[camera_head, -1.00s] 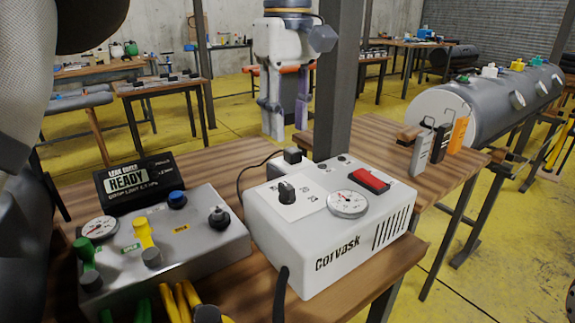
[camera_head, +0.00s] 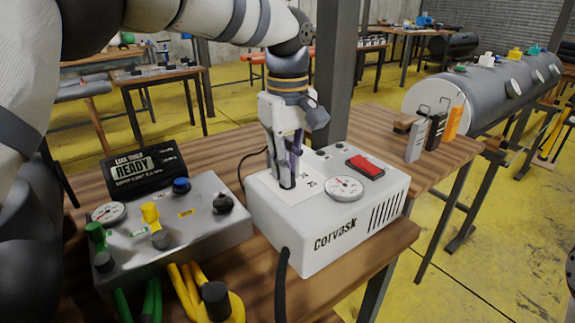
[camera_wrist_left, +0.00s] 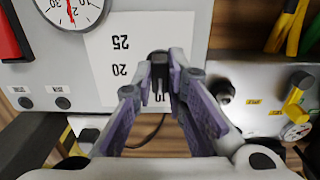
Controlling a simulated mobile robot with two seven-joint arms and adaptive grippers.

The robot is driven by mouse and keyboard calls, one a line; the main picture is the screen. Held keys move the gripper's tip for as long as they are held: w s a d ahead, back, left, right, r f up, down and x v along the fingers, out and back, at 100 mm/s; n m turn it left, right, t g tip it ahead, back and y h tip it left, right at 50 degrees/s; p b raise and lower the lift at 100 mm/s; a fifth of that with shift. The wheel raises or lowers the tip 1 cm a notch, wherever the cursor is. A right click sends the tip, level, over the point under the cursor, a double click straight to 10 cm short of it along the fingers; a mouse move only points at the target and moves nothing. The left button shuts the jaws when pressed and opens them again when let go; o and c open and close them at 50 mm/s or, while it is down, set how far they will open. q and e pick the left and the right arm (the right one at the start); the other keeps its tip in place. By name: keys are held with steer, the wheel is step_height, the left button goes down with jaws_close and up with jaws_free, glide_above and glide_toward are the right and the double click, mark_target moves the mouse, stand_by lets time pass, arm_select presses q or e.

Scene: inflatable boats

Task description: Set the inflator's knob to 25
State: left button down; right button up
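The inflator (camera_head: 340,235) is a white box marked Corvask on the wooden table. It has a round gauge (camera_head: 344,188) and a red switch (camera_head: 365,166). My left gripper (camera_head: 287,182) points down at its dial plate. In the left wrist view, the black knob (camera_wrist_left: 159,62) lies between my two purple fingertips (camera_wrist_left: 161,78). The tips are right beside it, but I cannot tell whether they press on it.
A grey control box (camera_head: 170,235) with coloured knobs and a READY display (camera_head: 145,170) stands left of the inflator. A dark post (camera_head: 340,70) rises close behind it. A black hose (camera_head: 281,290) and yellow hoses (camera_head: 188,290) run in front.

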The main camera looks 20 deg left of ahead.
arm_select(q)
steer(key=shift+m, duration=0.3)
steer(key=m, duration=0.4)
steer(key=shift+r+m+p, duration=0.1)
steer(key=shift+m+p, duration=0.2)
steer(key=m, duration=1.2)
steer(key=shift+m, duration=0.4)
steer(key=m, duration=0.5)
steer(key=shift+m, duration=0.4)
steer(key=c, duration=1.6)
jaws_free()
step_height(320, 180, up, 12)
